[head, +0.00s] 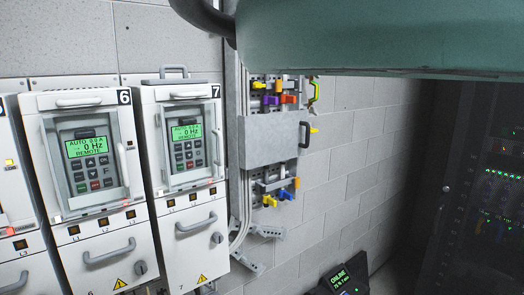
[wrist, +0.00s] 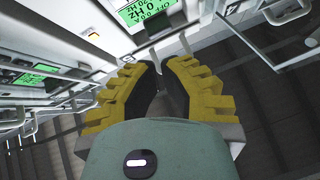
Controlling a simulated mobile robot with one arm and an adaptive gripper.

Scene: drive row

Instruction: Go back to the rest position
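My gripper (wrist: 159,66) shows in the wrist view, with yellow stepped fingers and dark inner pads. The fingertips come close together at the top; I cannot tell whether they touch. No held object is visible between them. The gripper is not visible in the head view, where a teal link of my arm crosses the top right. In the wrist view, the gripper is in front of the drive cabinets, with green displays (wrist: 145,12) tilted at its upper left. I cannot tell its distance from them.
Drive 6 (head: 122,194) and drive 7 (head: 188,180) stand at left in the head view, with protruding handles. A wall board (head: 271,142) holds coloured clips. A dark rack (head: 482,215) stands at right, and a small ONLINE display unit (head: 343,279) is low in front.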

